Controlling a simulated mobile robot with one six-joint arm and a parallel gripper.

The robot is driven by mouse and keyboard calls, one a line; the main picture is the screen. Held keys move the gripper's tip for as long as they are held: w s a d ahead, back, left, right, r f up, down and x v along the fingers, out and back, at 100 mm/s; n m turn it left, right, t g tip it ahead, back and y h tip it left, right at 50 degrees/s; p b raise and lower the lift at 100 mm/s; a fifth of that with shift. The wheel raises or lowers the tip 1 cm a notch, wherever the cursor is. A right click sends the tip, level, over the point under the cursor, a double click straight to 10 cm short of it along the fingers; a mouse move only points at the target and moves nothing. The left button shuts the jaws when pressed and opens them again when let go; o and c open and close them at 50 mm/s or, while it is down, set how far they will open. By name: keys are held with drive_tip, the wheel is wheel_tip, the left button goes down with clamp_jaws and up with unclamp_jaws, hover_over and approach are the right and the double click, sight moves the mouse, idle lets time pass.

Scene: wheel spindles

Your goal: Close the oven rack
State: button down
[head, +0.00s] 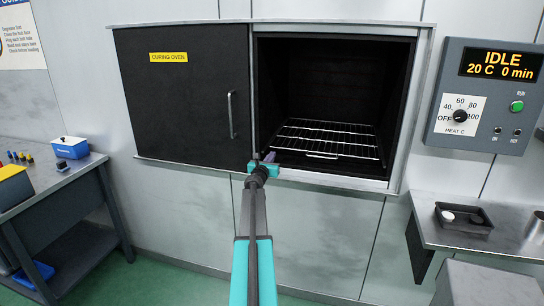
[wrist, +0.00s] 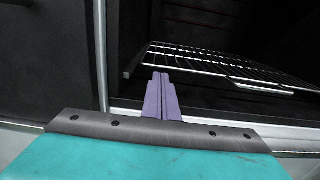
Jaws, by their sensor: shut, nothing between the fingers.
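The wire oven rack (head: 330,139) lies inside the dark cavity of the curing oven (head: 322,183). Its front bar and small handle loop are near the opening's lower edge. In the wrist view the rack (wrist: 215,68) spans the upper right, with its handle loop at right. My gripper (head: 270,156) is at the lower left corner of the opening, left of the rack's handle. In the wrist view its purple fingers (wrist: 161,97) are together and empty, with their tips just in front of the rack's left front corner. I cannot tell whether they touch it.
The dark sliding door (head: 185,95) with a vertical handle (head: 231,115) stands left of the opening. A control panel (head: 486,97) reading IDLE is on the right wall. A shelf (head: 485,232) with a black tray is below it. A workbench (head: 55,187) stands at left.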

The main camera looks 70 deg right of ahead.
drive_tip(key=s+a+b, duration=0.1)
drive_tip(key=a, duration=0.6)
drive_tip(key=shift+a, duration=0.35)
idle(0.5)
